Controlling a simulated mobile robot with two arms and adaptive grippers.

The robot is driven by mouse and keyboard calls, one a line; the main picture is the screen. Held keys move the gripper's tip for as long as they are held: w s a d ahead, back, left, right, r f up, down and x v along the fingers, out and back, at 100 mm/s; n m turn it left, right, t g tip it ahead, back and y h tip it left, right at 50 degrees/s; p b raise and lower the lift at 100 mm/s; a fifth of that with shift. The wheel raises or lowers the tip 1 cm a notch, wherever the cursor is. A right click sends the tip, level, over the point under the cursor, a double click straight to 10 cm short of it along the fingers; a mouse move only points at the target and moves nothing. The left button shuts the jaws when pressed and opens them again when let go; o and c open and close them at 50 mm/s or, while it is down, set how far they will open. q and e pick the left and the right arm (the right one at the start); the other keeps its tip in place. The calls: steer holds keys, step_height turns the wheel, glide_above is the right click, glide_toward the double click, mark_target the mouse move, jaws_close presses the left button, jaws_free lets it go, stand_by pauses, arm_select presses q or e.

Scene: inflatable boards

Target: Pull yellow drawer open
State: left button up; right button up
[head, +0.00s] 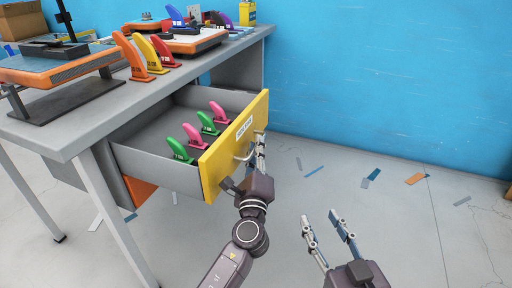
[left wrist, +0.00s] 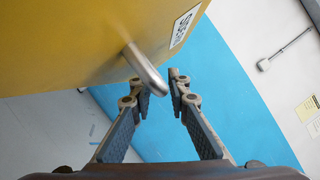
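The yellow drawer (head: 226,153) stands pulled well out of the grey desk, its inside showing. Its silver handle (head: 240,158) is on the yellow front and shows closer in the left wrist view (left wrist: 146,69). My left gripper (head: 260,141) is at the handle; in the left wrist view its fingertips (left wrist: 164,82) are apart, with the handle's end at the gap between them. A thin gap shows beside the right fingertip, and I cannot tell whether the other finger touches the handle. My right gripper (head: 322,219) is open and empty, in front of the drawer to the right.
Green and pink fins (head: 208,123) stand in the drawer. The grey desk (head: 84,135) carries several boards, coloured fins and a yellow can (head: 247,13). An orange drawer (head: 139,190) lies below. A blue wall (head: 390,80) is behind. The floor at right is mostly clear, with small scraps.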

arm_select(q)
steer(key=v, duration=1.2)
stand_by(0.4)
